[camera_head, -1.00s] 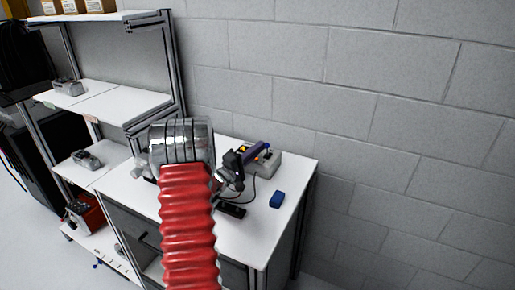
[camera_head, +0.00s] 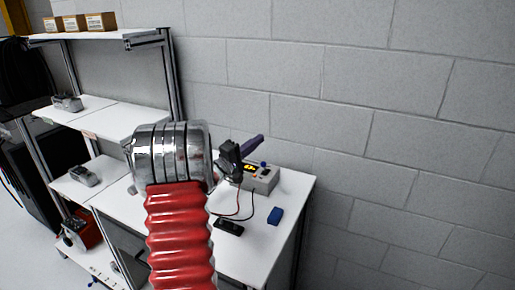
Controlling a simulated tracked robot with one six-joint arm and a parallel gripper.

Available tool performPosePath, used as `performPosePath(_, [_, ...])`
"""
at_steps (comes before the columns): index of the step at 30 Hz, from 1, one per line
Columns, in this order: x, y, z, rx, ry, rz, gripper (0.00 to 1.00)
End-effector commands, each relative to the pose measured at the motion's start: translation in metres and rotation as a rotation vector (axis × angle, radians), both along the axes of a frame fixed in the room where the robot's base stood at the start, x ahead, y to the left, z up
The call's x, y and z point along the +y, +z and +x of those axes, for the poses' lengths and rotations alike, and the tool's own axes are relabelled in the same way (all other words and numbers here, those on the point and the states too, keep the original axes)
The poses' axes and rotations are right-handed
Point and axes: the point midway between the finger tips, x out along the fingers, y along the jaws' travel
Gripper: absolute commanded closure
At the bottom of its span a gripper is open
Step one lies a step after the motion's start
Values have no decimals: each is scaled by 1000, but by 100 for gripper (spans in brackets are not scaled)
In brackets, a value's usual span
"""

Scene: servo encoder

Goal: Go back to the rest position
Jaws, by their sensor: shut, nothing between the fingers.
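My gripper (camera_head: 258,139) shows as a dark body with purple fingers, shut and empty. It sits above and behind the grey box-shaped device in the picture, apart from the tabletop. The device (camera_head: 265,182), with a lit yellow display and a blue knob, stands on the white table near the wall. My red-sleeved arm with its chrome joint rises in front and hides part of the table's left side.
Red and black cables run from the device. A shelf rack (camera_head: 100,116) with cardboard boxes (camera_head: 75,23) stands left. The block wall (camera_head: 400,130) is behind.

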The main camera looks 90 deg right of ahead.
Motion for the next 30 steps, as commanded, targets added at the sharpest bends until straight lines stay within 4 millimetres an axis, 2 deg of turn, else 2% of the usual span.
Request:
performPosePath(24, [0, 0, 1, 3, 2, 4, 100])
performPosePath(30, [0, -6, -1, 44, -18, 67, 100])
